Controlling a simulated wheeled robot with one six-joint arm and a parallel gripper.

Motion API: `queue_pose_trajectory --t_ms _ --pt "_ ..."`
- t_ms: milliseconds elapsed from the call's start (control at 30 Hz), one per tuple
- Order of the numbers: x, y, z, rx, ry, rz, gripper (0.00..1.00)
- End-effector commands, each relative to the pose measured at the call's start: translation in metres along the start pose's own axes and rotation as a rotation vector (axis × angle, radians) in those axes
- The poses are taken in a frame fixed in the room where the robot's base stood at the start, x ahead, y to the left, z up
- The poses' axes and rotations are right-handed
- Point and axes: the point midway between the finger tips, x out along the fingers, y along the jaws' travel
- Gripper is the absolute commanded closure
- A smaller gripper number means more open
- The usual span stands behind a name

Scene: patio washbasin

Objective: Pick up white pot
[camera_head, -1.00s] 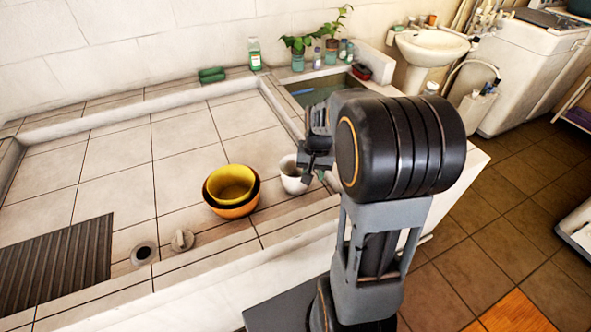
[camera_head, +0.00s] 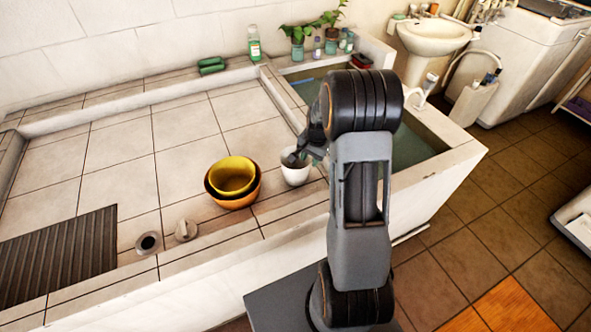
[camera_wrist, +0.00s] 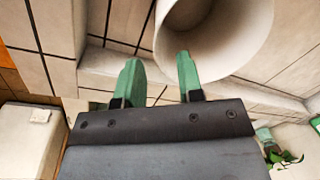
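The white pot (camera_head: 296,176) stands upright on the tiled counter, just right of two nested bowls. In the wrist view the pot (camera_wrist: 235,45) fills the top middle and right, with its round opening facing the camera. My gripper (camera_wrist: 158,62) has two green fingers with a clear gap between them. The right finger overlaps the pot's near rim, and the left finger is outside it. In the head view my gripper (camera_head: 299,157) is at the pot's rim. The fingertips are partly hidden there, and I cannot tell whether they touch it.
A yellow bowl (camera_head: 232,174) sits in an orange bowl (camera_head: 234,201) close left of the pot. A water basin (camera_head: 410,150) is to the right. The counter's back left is clear.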

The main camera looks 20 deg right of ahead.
Motion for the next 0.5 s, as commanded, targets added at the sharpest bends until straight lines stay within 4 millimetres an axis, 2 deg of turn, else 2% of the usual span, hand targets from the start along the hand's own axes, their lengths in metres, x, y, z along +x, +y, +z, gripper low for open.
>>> queue_pose_trajectory --t_ms 133,400,500 --pt "0.010 0.000 0.002 -0.001 -0.003 0.002 0.66" --pt "0.045 0.000 0.004 0.000 -0.003 0.002 0.66" --pt "0.051 0.000 0.003 0.000 -0.002 0.001 0.66"
